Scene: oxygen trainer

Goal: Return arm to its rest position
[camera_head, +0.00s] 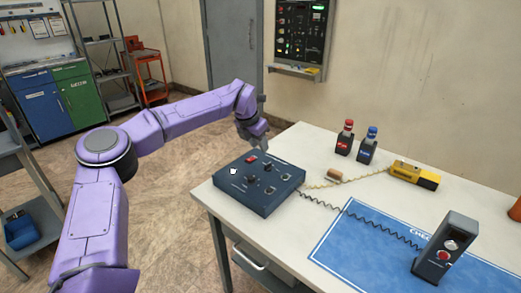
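My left arm comes in from the left, purple, and bends across toward the table. Its dark grey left gripper (256,133) hangs over the far left corner of the table, just behind a dark blue control box (262,201) with switches and a red button. The gripper appears empty. Its fingers are small here, and I cannot tell whether they are apart or together. My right gripper is not in view.
The white table (291,245) also holds a red-capped bottle (344,140), a blue-capped bottle (368,148), a yellow device (414,175), a blue mat (364,245) and an upright grey handset (445,250) on a coiled cord. A lit panel (301,30) hangs on the wall. Shelves stand left.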

